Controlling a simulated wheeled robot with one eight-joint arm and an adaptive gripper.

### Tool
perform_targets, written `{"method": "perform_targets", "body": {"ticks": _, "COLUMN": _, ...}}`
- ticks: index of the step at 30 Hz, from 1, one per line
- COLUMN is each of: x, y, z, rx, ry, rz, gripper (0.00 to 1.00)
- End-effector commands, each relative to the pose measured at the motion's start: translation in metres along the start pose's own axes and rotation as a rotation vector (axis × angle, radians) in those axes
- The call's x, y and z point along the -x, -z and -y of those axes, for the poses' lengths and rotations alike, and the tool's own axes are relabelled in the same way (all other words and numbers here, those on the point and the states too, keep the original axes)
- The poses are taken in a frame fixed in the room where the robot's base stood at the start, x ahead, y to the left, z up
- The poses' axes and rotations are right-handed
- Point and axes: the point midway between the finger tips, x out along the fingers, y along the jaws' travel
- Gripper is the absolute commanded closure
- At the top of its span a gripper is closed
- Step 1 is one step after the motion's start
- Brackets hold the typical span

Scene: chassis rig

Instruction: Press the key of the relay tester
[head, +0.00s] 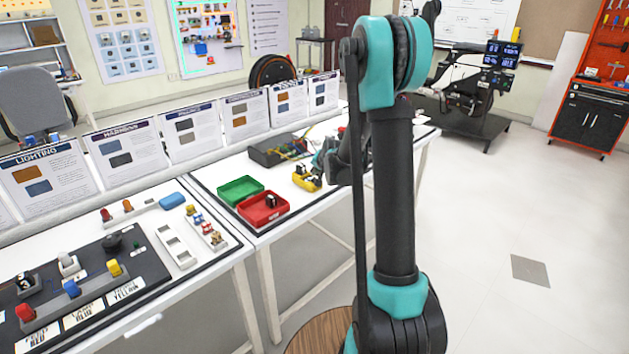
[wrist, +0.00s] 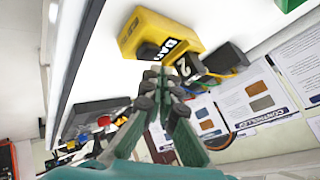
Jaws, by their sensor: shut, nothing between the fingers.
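My gripper (wrist: 162,75) is shut and empty. In the wrist view its fingertips overlap the near side of a yellow block (wrist: 192,32) with a partly readable black-on-white label, and a black cube marked "2" (wrist: 184,67). I cannot tell if they touch. In the head view the yellow block (head: 307,181) lies on the white table, just below and left of my gripper (head: 319,166). A grey unit with a red button (wrist: 103,120) shows at the wrist view's lower left. No label shows which one is the relay tester, and its key is not clearly identifiable.
A green tray (head: 239,181) and a red tray (head: 246,216) holding a small dark part stand left of the gripper. A dark box with wires (head: 262,153) lies behind. Upright cards (head: 246,116) line the table's back. The floor at right is mostly clear.

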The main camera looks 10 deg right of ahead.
Motion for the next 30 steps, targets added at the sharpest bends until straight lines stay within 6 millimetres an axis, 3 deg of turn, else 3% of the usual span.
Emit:
{"method": "perform_targets", "body": {"ticks": 11, "x": 0.002, "y": 0.002, "z": 0.002, "rx": 0.000, "ry": 0.000, "rz": 0.000, "gripper": 1.00}}
{"method": "perform_targets", "body": {"ticks": 30, "x": 0.035, "y": 0.026, "z": 0.026, "rx": 0.000, "ry": 0.000, "rz": 0.000, "gripper": 1.00}}
